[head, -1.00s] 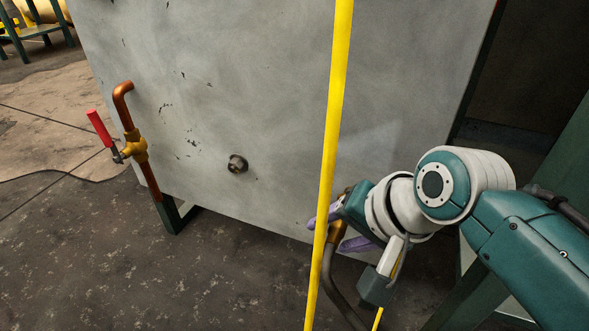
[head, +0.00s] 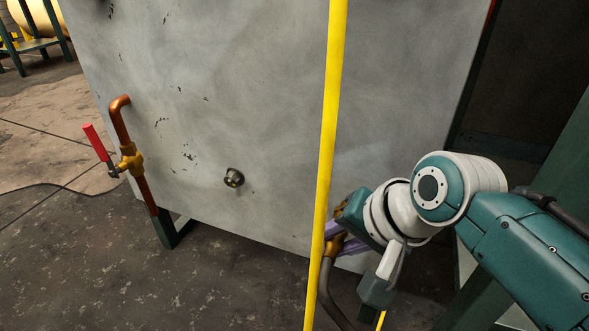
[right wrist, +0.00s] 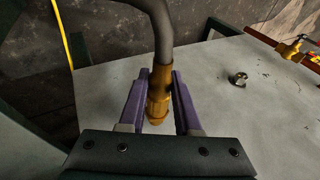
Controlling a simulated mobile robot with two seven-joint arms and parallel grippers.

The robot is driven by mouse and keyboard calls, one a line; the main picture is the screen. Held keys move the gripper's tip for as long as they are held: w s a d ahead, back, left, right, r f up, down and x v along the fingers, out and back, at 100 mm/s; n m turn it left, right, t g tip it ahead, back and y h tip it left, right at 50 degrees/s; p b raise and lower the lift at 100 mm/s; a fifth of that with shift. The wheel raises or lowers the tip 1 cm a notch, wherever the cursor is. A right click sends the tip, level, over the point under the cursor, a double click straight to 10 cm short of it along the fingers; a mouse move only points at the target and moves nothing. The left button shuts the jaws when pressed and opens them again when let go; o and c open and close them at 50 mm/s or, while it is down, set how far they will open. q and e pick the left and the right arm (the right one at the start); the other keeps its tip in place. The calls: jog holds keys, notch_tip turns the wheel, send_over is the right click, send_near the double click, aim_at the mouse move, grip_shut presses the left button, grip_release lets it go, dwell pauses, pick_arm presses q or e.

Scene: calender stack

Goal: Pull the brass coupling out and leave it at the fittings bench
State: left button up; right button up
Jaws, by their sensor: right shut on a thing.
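The brass coupling (right wrist: 158,98) sits on the end of a dark grey hose (right wrist: 160,35) in the right wrist view, between my purple fingers. My right gripper (right wrist: 160,85) is shut on it. In the head view the coupling (head: 335,244) shows partly beside the yellow upright, with my right gripper (head: 341,238) around it at the panel's lower right. The coupling's far end is at the grey panel (head: 270,90); I cannot tell whether it is still joined there. My left gripper is not in view. I cannot identify the fittings bench.
A thin yellow upright (head: 331,130) crosses in front of the panel, close to my right gripper. A round metal fitting (head: 234,178) projects from the panel. A copper pipe with a red-handled valve (head: 130,158) is at left. Open floor (head: 90,270) lies at lower left.

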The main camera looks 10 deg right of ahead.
grip_shut()
jog(key=shift+a+r, duration=0.1)
jog(key=shift+a, duration=0.05)
dwell(0.4)
jog(key=shift+s+a+p, duration=0.15)
jog(key=shift+s+p, duration=0.15)
jog(key=shift+s, duration=0.05)
jog(key=shift+s+a+p, duration=0.3)
jog(key=shift+s+p, duration=0.15)
jog(key=shift+p, duration=0.25)
jog(key=shift+s+a+p, duration=0.75)
jog(key=shift+s+p, duration=0.15)
jog(key=shift+s, duration=0.2)
